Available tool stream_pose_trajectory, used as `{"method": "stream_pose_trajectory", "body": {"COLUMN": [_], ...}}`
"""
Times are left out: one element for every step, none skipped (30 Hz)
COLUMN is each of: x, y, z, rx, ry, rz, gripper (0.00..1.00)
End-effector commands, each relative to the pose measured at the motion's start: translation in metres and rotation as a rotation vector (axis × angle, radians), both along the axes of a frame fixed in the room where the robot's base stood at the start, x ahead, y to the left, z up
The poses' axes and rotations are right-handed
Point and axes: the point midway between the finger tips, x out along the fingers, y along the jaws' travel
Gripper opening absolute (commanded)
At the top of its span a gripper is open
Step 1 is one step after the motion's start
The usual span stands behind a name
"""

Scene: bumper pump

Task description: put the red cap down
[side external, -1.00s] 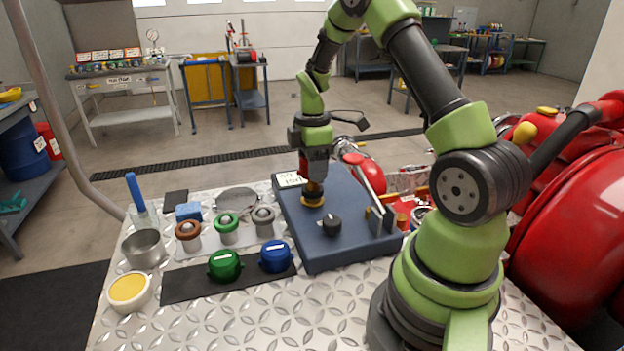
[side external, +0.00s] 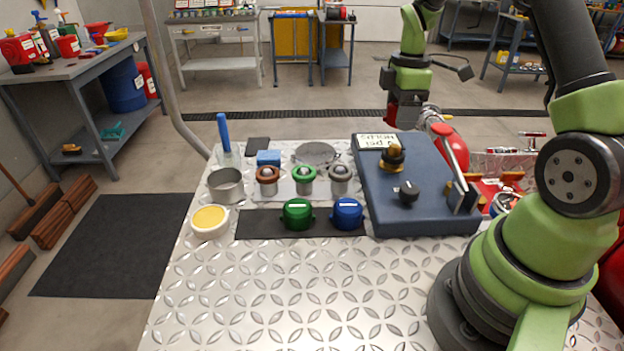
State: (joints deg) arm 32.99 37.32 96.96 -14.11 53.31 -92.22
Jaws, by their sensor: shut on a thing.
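My gripper (side external: 405,122) hangs behind the blue pump box (side external: 430,212), beyond its back edge and the brass fitting. It is shut, with dark red showing around its jaws. The held cap's outline is too small and dark to make out clearly. No red cap stands on the black mat (side external: 256,224). The mat holds a green cap (side external: 298,214) and a blue cap (side external: 347,213), with bare room to the left of the green one. The brass fitting (side external: 393,158) stands uncovered on the box, apart from my gripper.
A black knob (side external: 408,192) and a red-handled lever (side external: 452,150) stand on the box. Left lie a metal cup (side external: 226,186), a yellow-topped round tub (side external: 210,221), a blue-handled brush (side external: 224,135) and several ringed fittings (side external: 303,180). The front of the plate is clear.

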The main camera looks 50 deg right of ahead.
Motion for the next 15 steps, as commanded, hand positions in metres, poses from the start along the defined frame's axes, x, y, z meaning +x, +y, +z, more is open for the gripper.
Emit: {"method": "stream_pose_trajectory", "body": {"x": [0.002, 0.004, 0.010, 0.015, 0.021, 0.031, 0.040, 0.049, 0.061, 0.071, 0.080, 0.091, 0.098, 0.105, 0.112], "y": [0.002, 0.003, 0.007, 0.011, 0.017, 0.026, 0.034, 0.045, 0.060, 0.073, 0.087, 0.106, 0.121, 0.135, 0.155], "z": [0.000, -0.001, -0.002, -0.002, -0.003, -0.005, -0.007, -0.009, -0.011, -0.013, -0.016, -0.019, -0.021, -0.023, -0.026], "rx": [0.000, 0.000, -0.001, -0.001, 0.000, 0.000, -0.001, 0.000, 0.000, 0.000, -0.001, 0.000, -0.001, -0.001, 0.000], "ry": [0.000, 0.000, -0.001, -0.001, 0.000, 0.000, -0.001, 0.000, 0.000, 0.000, 0.001, 0.001, 0.001, 0.001, 0.000], "rz": [0.007, 0.015, 0.033, 0.050, 0.072, 0.108, 0.140, 0.174, 0.225, 0.266, 0.309, 0.364, 0.405, 0.443, 0.494], "gripper": [0.27, 0.27, 0.27, 0.27, 0.27, 0.27, 0.27, 0.27, 0.27, 0.27, 0.27, 0.27, 0.27, 0.26, 0.26]}}
